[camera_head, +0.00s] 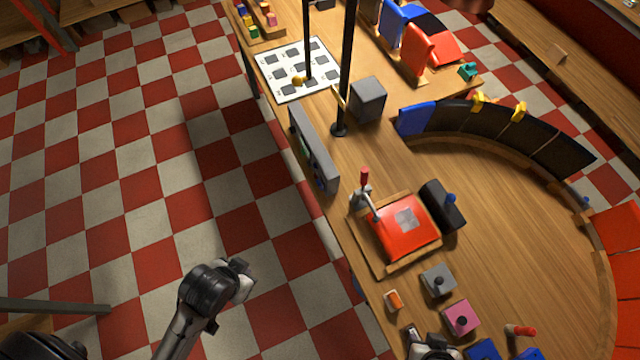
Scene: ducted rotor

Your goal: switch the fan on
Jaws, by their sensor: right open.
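No fan or rotor can be made out for certain. A red unit (408,232) with a grey square on top sits in a wooden frame on the table. A lever with a red handle (365,178) stands at its back left corner. A grey upright panel (316,150) with green and blue parts stands on the table's left edge. My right gripper (428,346) is open at the bottom edge, partly cut off, below the small blocks. My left gripper (241,280) is over the floor, left of the table. Its fingers are not clear.
A grey block (438,281), a pink block (461,318) and an orange piece (393,300) lie near my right gripper. A black pole (345,75) and a grey box (368,99) stand farther back. A curved dark rack (490,125) bounds the clear wood at right.

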